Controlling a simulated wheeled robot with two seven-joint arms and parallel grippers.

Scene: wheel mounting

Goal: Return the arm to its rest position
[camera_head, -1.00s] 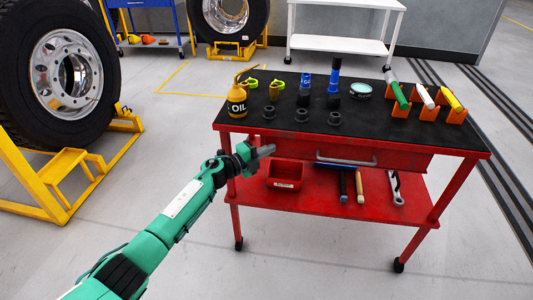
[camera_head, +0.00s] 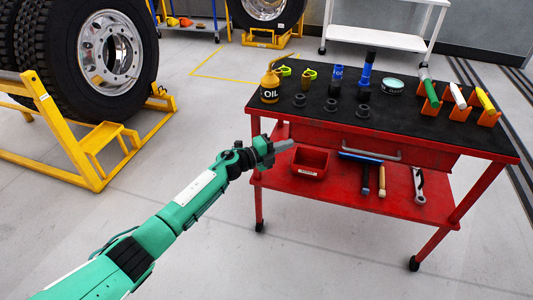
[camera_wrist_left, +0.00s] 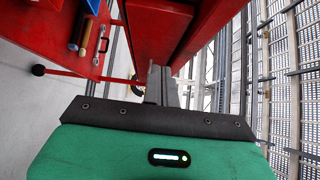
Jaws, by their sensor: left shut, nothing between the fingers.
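My left arm is green and reaches in from the lower left in the head view. Its gripper (camera_head: 283,146) is shut and empty, in front of the left end of the red tool cart (camera_head: 330,135). In the head view it overlaps the cart's front edge; I cannot tell the gap. In the left wrist view the shut fingers (camera_wrist_left: 158,85) point at the red cart side, with nothing held. My right gripper is in neither view.
An oil can (camera_head: 270,90), bottles, black sockets and coloured markers stand on the cart top. A red bin (camera_head: 310,161) and tools lie on its lower shelf. A large wheel (camera_head: 105,50) on a yellow stand (camera_head: 85,150) is at left. Floor between is clear.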

